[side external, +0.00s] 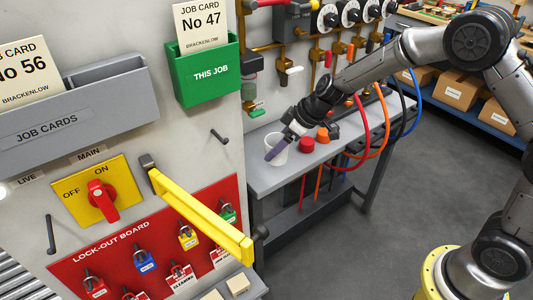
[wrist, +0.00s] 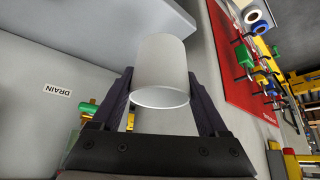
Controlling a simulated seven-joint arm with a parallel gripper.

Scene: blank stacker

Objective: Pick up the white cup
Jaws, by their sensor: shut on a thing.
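The white cup (side external: 277,150) is at the left end of the grey bench in the side external view. My gripper (side external: 275,150) reaches it from the upper right, with a purple finger across the cup's front. In the wrist view the cup (wrist: 162,65) sits between the two dark fingers of my gripper (wrist: 161,85), which are shut on its sides. I cannot tell whether the cup's base touches the bench or is clear of it. Part of the cup is hidden behind the finger in the side external view.
A yellow bar (side external: 205,217) juts from the lock-out panel at left.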

